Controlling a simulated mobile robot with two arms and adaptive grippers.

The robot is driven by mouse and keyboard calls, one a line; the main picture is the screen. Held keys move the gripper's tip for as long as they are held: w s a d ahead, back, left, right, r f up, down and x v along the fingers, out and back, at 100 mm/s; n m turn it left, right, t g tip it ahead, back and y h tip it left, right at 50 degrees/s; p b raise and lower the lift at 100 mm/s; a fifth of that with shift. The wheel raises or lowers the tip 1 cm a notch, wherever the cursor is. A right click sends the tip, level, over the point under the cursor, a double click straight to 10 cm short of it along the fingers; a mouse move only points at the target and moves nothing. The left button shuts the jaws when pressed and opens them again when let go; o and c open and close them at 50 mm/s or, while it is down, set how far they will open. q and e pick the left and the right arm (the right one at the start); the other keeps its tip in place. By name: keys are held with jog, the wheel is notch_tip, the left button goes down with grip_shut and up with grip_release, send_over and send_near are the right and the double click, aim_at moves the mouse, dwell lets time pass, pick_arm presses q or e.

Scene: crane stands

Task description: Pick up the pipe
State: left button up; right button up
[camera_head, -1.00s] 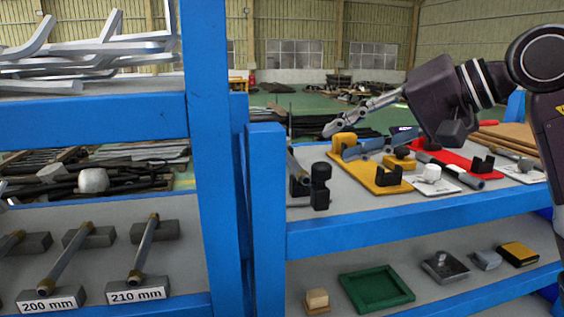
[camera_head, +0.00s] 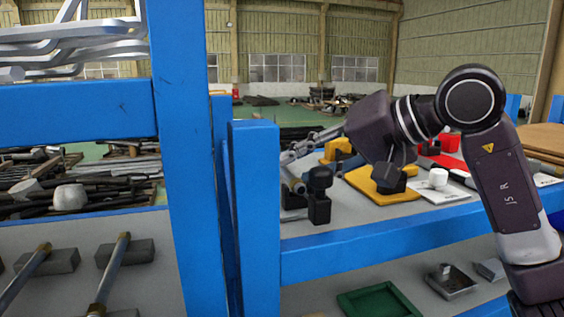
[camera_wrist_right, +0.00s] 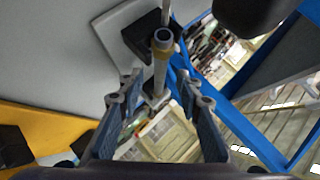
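A grey pipe (camera_head: 293,179) lies lengthwise in black holders (camera_head: 319,193) at the left end of the right-hand shelf, behind the blue post. In the right wrist view the pipe (camera_wrist_right: 160,68) shows its hollow round end and runs into the space between the fingers. My right gripper (camera_head: 297,150) is just above the pipe in the head view. In the wrist view the right gripper (camera_wrist_right: 158,97) is open, one finger on each side of the pipe. Whether a finger touches it, I cannot tell. My left gripper is not in view.
The blue post (camera_head: 254,215) stands close left of the pipe. A yellow stand (camera_head: 378,186) and a white plate (camera_head: 440,190) lie to the right. More pipes (camera_head: 112,268) rest on blocks at lower left. A green tray (camera_head: 381,302) is on the lower shelf.

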jog(key=shift+x, duration=0.95)
jog(key=shift+r, duration=0.1)
jog(key=shift+c, duration=0.4)
grip_shut()
jog(key=shift+r, duration=0.1)
